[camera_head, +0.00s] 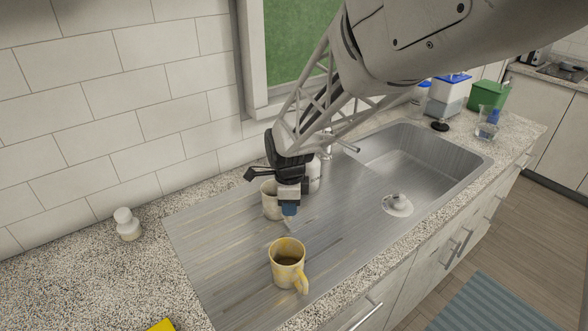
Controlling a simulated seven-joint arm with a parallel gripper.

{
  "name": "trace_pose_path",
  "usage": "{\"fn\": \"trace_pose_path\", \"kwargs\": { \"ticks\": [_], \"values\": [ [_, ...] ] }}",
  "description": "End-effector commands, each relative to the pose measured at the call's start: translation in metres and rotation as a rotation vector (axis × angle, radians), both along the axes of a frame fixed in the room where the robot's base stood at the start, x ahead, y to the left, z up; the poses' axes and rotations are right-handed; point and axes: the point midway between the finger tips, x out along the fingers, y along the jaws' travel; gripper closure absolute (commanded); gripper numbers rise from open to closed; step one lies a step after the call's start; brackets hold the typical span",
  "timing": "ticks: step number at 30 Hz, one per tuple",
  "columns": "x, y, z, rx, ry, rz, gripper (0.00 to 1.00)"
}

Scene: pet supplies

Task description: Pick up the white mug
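A white or cream mug (268,203) stands on the metal drainboard beside the sink, partly hidden behind my gripper. My gripper (289,207) points down at the mug's right side, with a blue tip showing in front of it. I cannot tell whether the fingers touch the mug or stand apart from it, nor how far they are open. A second mug, yellow and white (287,264), stands upright closer to the camera, with its handle toward the lower right and a dark inside.
A white bottle-like item (314,176) stands just behind my gripper, near the tap. The sink basin (420,165) opens to the right. A small white jar (127,224) stands left on the speckled counter. Containers, including a green one (487,96), stand at the far right end.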

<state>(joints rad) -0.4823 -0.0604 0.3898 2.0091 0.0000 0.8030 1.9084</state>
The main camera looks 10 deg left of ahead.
Motion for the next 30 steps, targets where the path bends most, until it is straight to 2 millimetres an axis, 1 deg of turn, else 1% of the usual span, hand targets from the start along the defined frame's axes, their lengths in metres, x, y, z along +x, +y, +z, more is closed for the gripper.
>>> {"fn": "trace_pose_path", "kwargs": {
  "ticks": [3,6,23,26,27,30],
  "values": [
    [0.0,0.0,-0.011,0.0,0.001,0.0,0.8],
    [0.0,0.0,-0.016,0.0,0.0,0.0,0.8],
    [0.0,0.0,-0.017,0.0,0.0,0.0,0.8],
    [0.0,0.0,-0.017,0.0,0.0,0.0,0.94],
    [0.0,0.0,-0.017,0.0,0.0,0.0,1.0],
    [0.0,0.0,-0.017,0.0,0.0,0.0,1.0]
  ]
}}
